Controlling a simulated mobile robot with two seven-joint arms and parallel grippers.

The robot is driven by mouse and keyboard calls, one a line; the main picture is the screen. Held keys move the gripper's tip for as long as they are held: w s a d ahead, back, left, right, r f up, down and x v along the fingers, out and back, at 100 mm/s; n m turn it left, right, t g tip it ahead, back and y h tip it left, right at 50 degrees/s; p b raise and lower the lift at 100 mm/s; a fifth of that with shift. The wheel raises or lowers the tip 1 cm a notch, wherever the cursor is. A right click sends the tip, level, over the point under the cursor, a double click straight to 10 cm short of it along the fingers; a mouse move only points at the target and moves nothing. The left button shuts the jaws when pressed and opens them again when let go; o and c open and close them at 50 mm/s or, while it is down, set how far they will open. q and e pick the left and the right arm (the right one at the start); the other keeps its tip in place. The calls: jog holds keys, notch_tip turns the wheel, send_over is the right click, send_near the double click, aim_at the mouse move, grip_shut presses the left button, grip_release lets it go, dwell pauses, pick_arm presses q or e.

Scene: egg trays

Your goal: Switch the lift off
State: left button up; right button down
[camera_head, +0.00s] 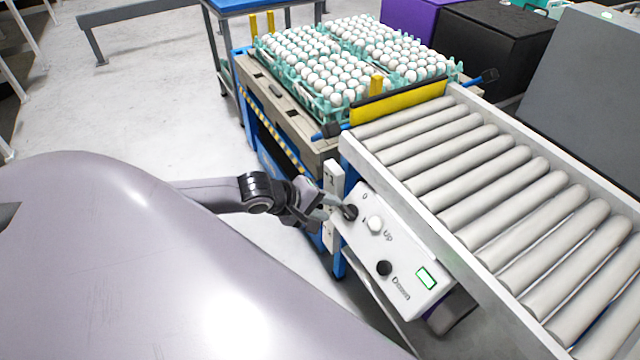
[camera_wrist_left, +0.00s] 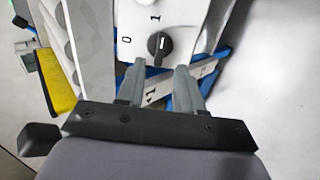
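The lift's control panel (camera_head: 400,245) is a white box on the near side of the roller conveyor. Its black rotary switch (camera_head: 349,212) sits at the panel's upper left end, beside the marks 0 and 1. In the left wrist view the switch (camera_wrist_left: 158,45) has a white line pointing roughly at the 1. My left gripper (camera_head: 325,207) is at the switch. In the left wrist view its two fingers (camera_wrist_left: 158,68) are apart, with the knob just beyond and between their tips; contact is unclear. My right gripper is not seen.
The panel also has a white Up button (camera_head: 375,223), a black Down button (camera_head: 384,268) and a green-edged display (camera_head: 426,278). Egg trays (camera_head: 322,97) stand on the lift behind a yellow bar (camera_head: 400,102). Conveyor rollers (camera_head: 480,180) lie to the right; open floor lies left.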

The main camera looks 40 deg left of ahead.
aim_at(343, 211)
pick_arm(q)
jog(key=b+x, duration=0.3)
jog(key=shift+f+b, duration=0.3)
jog(key=shift+f, duration=0.05)
jog(key=shift+x, duration=0.95)
jog(key=shift+w+d+f, duration=0.25)
jog(key=shift+w, duration=0.3)
